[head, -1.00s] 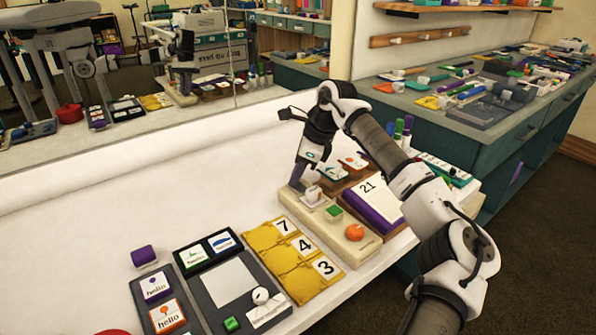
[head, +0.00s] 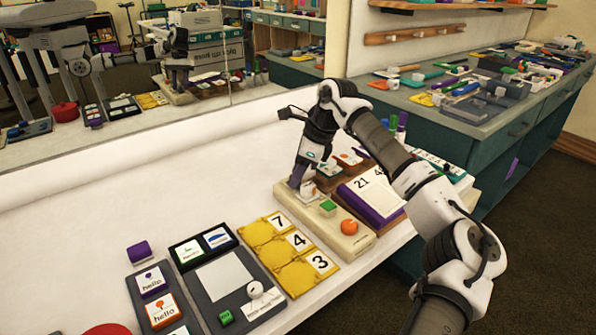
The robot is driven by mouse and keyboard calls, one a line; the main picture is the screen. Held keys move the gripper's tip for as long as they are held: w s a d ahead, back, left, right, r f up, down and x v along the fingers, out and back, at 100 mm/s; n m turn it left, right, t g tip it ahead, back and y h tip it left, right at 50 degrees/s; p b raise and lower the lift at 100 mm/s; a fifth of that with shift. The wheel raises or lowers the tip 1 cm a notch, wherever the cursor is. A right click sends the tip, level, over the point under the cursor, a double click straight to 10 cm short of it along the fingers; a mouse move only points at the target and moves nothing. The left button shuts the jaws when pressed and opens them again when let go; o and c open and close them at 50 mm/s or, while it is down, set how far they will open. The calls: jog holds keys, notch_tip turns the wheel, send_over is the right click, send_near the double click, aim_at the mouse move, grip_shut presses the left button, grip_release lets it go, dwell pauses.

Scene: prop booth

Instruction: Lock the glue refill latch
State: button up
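A cream board (head: 290,207) lies near the front edge of the white table in the head view.
Yellow number tiles (head: 268,257) and a dark tray (head: 257,272) lie left of the board. A purple calendar block (head: 372,203) stands close on its right, under my arm. The table behind is clear up to the mirror.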

jog(key=v, duration=1.3)
jog(key=shift+d+r, duration=0.15)
jog(key=shift+r, duration=0.25)
